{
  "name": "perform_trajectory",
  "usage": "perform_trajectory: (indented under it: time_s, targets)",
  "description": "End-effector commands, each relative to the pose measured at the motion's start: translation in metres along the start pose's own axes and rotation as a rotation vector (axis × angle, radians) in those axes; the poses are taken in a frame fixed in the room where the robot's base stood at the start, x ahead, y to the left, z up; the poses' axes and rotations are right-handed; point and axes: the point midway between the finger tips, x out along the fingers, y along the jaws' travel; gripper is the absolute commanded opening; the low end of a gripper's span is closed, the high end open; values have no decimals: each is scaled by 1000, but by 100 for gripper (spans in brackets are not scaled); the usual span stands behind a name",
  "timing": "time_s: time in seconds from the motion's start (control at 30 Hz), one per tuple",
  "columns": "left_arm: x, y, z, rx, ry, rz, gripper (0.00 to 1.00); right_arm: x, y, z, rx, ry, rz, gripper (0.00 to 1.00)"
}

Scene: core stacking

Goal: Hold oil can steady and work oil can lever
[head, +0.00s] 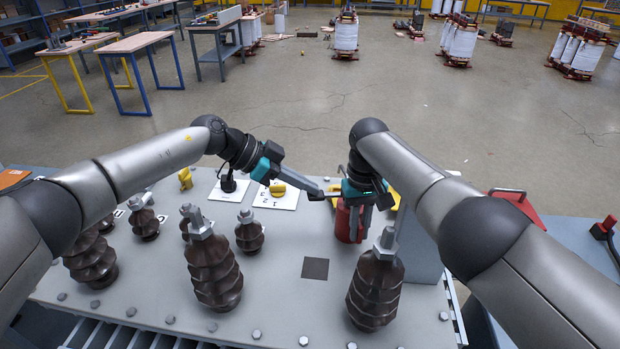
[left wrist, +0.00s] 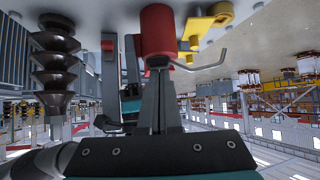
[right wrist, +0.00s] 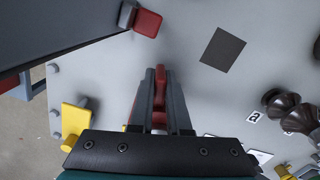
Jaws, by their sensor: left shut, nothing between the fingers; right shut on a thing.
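The red oil can (head: 342,222) stands on the grey tank top, partly hidden by my right gripper. My right gripper (head: 360,218) comes down from above and is shut on the can. In the right wrist view the red can (right wrist: 160,88) shows between the two fingers. My left gripper (head: 316,191) is shut and empty, its tips beside the upper part of the can. In the left wrist view the red can (left wrist: 157,32) is just beyond the closed fingers (left wrist: 158,72). A thin bent metal lever (left wrist: 212,62) reaches out beside them; I cannot tell if they touch it.
Brown ribbed insulators (head: 212,272) stand on the tank top, one (head: 376,288) close in front of the can. A dark square (head: 315,268) marks clear surface left of it. A red-handled box (head: 515,203) is at the right.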

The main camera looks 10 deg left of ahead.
Motion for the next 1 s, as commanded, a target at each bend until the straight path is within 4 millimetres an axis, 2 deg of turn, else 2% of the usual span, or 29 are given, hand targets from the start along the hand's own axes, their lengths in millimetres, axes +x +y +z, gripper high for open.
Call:
perform_trajectory:
  time_s: [0.83, 1.0]
  targets:
    - [-10, 1, -12, -1, -4, 2, 0, 0, 0, 0, 0, 1, 0, 0]
    - [-16, 0, -29, 3, -2, 1, 0, 0, 0, 0, 0, 1, 0, 0]
